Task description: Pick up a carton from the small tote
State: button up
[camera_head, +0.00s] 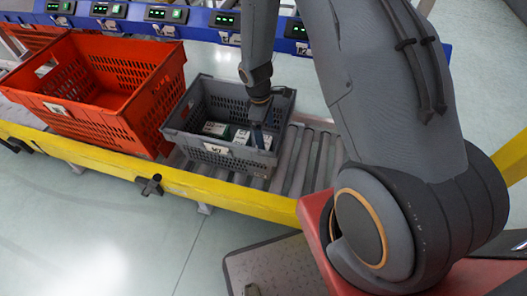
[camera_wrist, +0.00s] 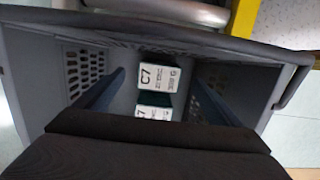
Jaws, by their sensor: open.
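The small grey tote (camera_head: 186,143) stands on the roller conveyor, and its walls (camera_wrist: 28,75) surround the wrist view. Inside it lie white-and-green cartons: one on the left (camera_head: 215,128) and one on the right (camera_head: 243,136) in the head view. In the wrist view two white faces marked "C7" show, an upper carton (camera_wrist: 161,77) and a lower one (camera_wrist: 153,112), the lower partly hidden by my gripper's body. My gripper (camera_head: 257,128) points down into the tote at its right side. Its two blue fingers (camera_wrist: 157,88) are apart, with the cartons seen between them. Contact cannot be told.
A larger orange tote (camera_head: 130,120) stands directly left of the grey tote. A yellow rail (camera_head: 110,166) runs along the conveyor's front. A blue beam with lit displays (camera_head: 205,22) runs behind. Bare rollers (camera_head: 305,150) lie right of the grey tote.

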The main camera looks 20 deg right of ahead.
jog(key=shift+f, duration=0.95)
jog(key=f, duration=0.4)
jog(key=shift+w+a+f+b, duration=0.2)
jog(key=shift+a+b, duration=0.1)
jog(key=shift+a, duration=0.1)
jog(key=shift+d+f, duration=0.1)
jog(key=shift+f, duration=0.45)
jog(key=shift+c, duration=0.2)
